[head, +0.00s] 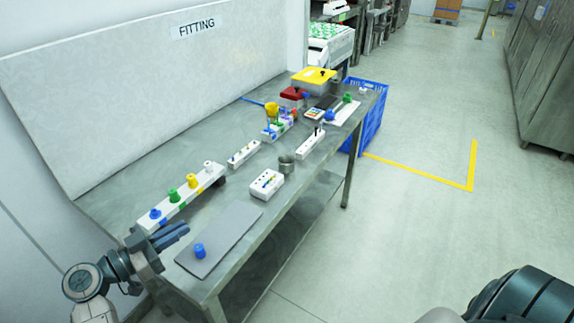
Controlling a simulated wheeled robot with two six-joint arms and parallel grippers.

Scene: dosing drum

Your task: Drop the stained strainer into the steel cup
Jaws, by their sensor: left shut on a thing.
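The steel cup (286,164) stands upright and open at the top, near the front edge of the bench. My left gripper (184,231) is at the near left end of the bench, between a white rack and a grey mat, well short of the cup. Its dark blue fingers look closed together. What they hold is too small or too hidden to make out. I cannot pick out the stained strainer for certain. My right gripper is not in view.
The white rack (182,198) carries blue, green, yellow and white knobbed pieces. A blue piece (199,251) stands on the grey mat (222,238). A white block with holes (266,184) is just before the cup. Small racks and yellow and red boxes stand farther back.

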